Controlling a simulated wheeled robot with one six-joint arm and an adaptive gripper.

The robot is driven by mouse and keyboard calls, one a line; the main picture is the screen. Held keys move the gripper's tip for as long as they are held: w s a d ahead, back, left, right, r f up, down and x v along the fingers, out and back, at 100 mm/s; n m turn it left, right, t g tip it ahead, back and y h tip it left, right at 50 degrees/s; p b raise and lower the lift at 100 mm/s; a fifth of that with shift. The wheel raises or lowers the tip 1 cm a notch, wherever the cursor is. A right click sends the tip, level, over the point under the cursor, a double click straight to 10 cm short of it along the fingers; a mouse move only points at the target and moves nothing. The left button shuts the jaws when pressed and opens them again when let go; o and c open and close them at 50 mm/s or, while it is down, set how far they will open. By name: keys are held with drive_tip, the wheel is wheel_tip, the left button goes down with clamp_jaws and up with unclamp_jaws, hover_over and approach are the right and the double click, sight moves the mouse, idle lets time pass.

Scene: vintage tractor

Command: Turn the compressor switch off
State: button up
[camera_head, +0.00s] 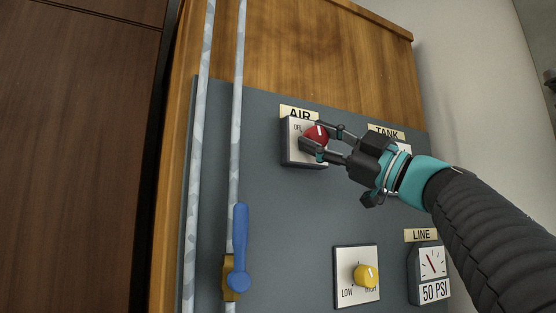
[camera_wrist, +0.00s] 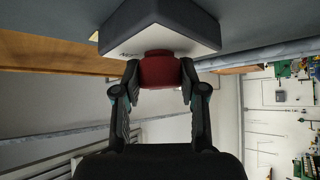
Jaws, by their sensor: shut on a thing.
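The compressor switch is a red round knob (camera_head: 316,133) on a white-faced box (camera_head: 294,150) under an "AIR" label (camera_head: 299,113) on a grey panel. "OFF" lettering seems to show at the upper left of its face; the rest of the face is partly hidden. A white mark shows on the knob. My gripper (camera_head: 322,140) comes from the right, its two fingers shut on the red knob. In the wrist view the red knob (camera_wrist: 160,70) sits between both fingertips (camera_wrist: 160,85), below the box (camera_wrist: 160,35).
A yellow knob (camera_head: 366,276) marked LOW and HIGH is lower on the grey panel (camera_head: 280,220). A "LINE" gauge (camera_head: 432,263) reads 50 PSI at lower right. A blue lever (camera_head: 240,245) and two pipes (camera_head: 236,100) run along the left. My arm partly hides the TANK area.

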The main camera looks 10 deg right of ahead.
drive_tip(key=n+g, duration=0.3)
drive_tip(key=n, duration=0.2)
drive_tip(key=shift+d+g+h, duration=0.1)
drive_tip(key=shift+g+h, duration=0.2)
drive_tip(key=shift+n+g+h, duration=0.4)
drive_tip(key=shift+n+g, duration=0.3)
drive_tip(key=shift+n, duration=0.1)
drive_tip(key=shift+n+g+h, duration=0.3)
drive_tip(key=shift+n, duration=0.1)
drive_tip(key=o, duration=1.1)
drive_tip(key=shift+r, duration=0.1)
drive_tip(key=shift+o, duration=0.2)
drive_tip(key=v, duration=1.2)
drive_tip(key=shift+s, duration=0.1)
